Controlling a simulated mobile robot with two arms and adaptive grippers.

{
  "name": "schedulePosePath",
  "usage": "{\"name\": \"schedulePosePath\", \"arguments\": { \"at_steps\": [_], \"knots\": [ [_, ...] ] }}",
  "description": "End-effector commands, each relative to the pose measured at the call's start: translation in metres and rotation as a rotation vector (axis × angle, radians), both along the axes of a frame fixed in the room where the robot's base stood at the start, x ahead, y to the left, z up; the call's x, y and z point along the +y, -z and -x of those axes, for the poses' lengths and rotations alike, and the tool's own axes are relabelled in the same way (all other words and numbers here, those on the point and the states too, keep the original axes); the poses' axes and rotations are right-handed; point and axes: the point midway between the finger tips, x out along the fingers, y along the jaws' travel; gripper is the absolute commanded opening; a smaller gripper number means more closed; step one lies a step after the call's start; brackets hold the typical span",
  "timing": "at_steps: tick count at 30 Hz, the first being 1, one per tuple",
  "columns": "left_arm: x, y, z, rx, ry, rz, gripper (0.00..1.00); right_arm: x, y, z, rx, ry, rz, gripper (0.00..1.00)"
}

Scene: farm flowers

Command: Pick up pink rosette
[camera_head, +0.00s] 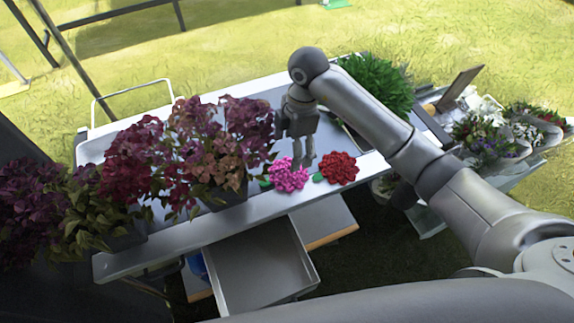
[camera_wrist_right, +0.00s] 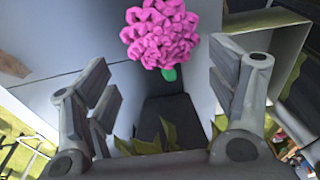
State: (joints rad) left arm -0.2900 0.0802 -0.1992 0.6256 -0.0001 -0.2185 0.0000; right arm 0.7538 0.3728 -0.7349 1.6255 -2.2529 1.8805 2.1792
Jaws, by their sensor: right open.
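The pink rosette (camera_head: 288,175), a ruffled bloom with a bit of green, lies near the front edge of the grey metal table (camera_head: 243,210), left of a red rosette (camera_head: 338,168). My right gripper (camera_head: 304,163) is above the table just behind the two rosettes, fingers pointing down. In the right wrist view the pink rosette (camera_wrist_right: 160,35) is at the top, beyond the fingertips. The right gripper (camera_wrist_right: 165,90) shows there with its fingers spread apart and nothing between them. My left gripper does not show in either view.
Potted purple-red plants (camera_head: 225,140) stand close on the left. A leafy green plant (camera_head: 378,82) is behind my right arm. Bouquets (camera_head: 490,135) lie at the right. A grey drawer-like tray (camera_head: 262,268) is below the table front.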

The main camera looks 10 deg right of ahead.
Motion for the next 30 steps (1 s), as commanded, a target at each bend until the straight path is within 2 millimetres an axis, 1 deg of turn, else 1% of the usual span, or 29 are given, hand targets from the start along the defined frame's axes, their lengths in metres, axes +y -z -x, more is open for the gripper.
{"name": "schedulePosePath", "arguments": {
  "at_steps": [1,3,6,8,11,16,19,22,28,29,30],
  "knots": [
    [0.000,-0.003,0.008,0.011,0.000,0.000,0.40,0.001,0.009,0.002,0.005,-0.001,0.001,0.79],
    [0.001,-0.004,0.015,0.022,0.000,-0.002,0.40,0.003,0.019,0.002,0.004,-0.001,0.000,0.79],
    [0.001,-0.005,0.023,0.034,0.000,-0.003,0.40,0.004,0.030,0.001,0.002,0.000,-0.002,0.79],
    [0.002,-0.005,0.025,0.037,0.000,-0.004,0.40,0.005,0.034,0.001,0.001,-0.001,-0.001,0.79],
    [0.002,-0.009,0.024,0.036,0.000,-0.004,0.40,0.006,0.040,0.002,0.001,-0.001,-0.001,0.79],
    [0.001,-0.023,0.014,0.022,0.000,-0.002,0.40,0.009,0.065,0.003,0.005,-0.002,-0.001,0.79],
    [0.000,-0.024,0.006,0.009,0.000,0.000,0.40,0.010,0.079,0.002,0.002,-0.001,-0.001,0.79],
    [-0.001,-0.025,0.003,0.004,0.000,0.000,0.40,0.011,0.086,0.003,0.001,-0.003,-0.001,0.79],
    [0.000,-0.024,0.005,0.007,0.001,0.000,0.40,0.011,0.087,0.002,-0.001,-0.003,0.000,0.79],
    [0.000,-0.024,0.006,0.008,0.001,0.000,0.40,0.011,0.087,0.002,-0.001,-0.003,0.000,0.78],
    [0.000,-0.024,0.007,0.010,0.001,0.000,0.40,0.011,0.087,0.002,-0.001,-0.003,0.000,0.72]
  ]
}}
